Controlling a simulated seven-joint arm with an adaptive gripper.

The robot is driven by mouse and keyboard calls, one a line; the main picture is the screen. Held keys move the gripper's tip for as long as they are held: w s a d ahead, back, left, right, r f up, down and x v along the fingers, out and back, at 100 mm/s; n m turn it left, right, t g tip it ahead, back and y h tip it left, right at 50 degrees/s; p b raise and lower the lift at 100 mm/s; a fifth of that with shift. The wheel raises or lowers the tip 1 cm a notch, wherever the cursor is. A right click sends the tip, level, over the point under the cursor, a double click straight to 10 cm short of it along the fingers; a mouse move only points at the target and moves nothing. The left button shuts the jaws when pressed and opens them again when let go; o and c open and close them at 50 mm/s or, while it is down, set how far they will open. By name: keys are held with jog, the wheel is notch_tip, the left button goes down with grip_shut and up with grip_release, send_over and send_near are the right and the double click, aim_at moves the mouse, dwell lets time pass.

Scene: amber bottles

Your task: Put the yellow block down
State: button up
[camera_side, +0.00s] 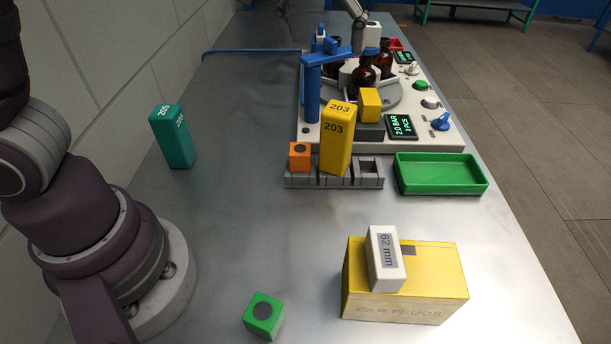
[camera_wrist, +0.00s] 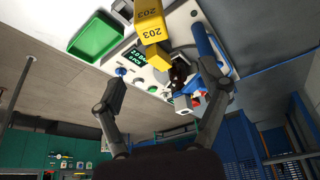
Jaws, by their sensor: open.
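The tall yellow block marked 203 (camera_side: 337,145) stands upright, slightly tilted in the picture, at the grey slotted rack (camera_side: 333,180); its foot seems to be in or against a slot. It also shows upside down at the top of the wrist view (camera_wrist: 149,20). A smaller yellow block (camera_side: 369,104) sits behind it on a dark grey base, also in the wrist view (camera_wrist: 158,55). My gripper (camera_side: 322,14) is at the top edge of the side view, beyond the blocks. In the wrist view its fingers (camera_wrist: 163,78) are spread wide with nothing held between them.
An orange block (camera_side: 300,157) sits in the rack. A machine with amber bottles (camera_side: 363,80) and a blue post (camera_side: 312,92) stands behind.

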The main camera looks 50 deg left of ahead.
jog(key=s+a+f+m, duration=0.2)
jog(key=s+a, duration=0.1)
jog(key=s, duration=0.3)
jog(key=s+a+f+m+t+h, duration=0.1)
jog(key=s+a+f+m, duration=0.1)
jog(key=s, duration=0.5)
jog(key=shift+s+a+h, duration=0.3)
jog(key=shift+a, duration=0.15)
